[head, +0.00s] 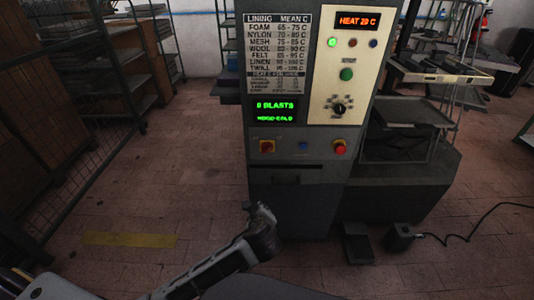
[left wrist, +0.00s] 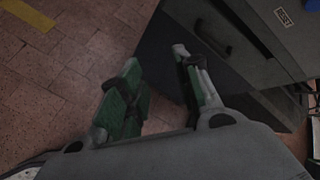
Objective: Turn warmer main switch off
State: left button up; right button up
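The warmer machine (head: 310,190) stands upright in the head view. Which one is the main switch is not readable. A black dial (head: 339,107) sits higher up, and the display (head: 358,20) reads HEAT 20 C. My left gripper (head: 262,212) is low before the machine's front, below the switches. In the left wrist view its green-padded fingers (left wrist: 156,62) are apart and empty. My right gripper is not in view.
A foot pedal (head: 357,248) and a small cabled box (head: 400,238) lie on the floor at right. Shelving racks (head: 85,70) stand at left.

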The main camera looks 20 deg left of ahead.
aim_at(267, 151)
pick_arm(q)
jog(key=w+r+m+t, duration=0.3)
jog(key=w+m+t, duration=0.1)
jog(key=m, duration=0.5)
jog(key=w+r+m+t+y, duration=0.1)
jog(key=w+r+m+t, duration=0.2)
jog(key=w+m, duration=0.3)
jog(key=r+m, duration=0.1)
jog(key=m, duration=0.3)
jog(key=shift+w+a+r+m+t, duration=0.2)
jog(key=shift+w+a+m+t, duration=0.1)
jog(key=shift+w+t, duration=0.1)
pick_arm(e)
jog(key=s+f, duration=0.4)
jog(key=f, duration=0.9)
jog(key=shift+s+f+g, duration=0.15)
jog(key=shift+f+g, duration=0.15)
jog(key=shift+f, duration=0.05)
pick_arm(q)
jog(key=shift+w, duration=0.15)
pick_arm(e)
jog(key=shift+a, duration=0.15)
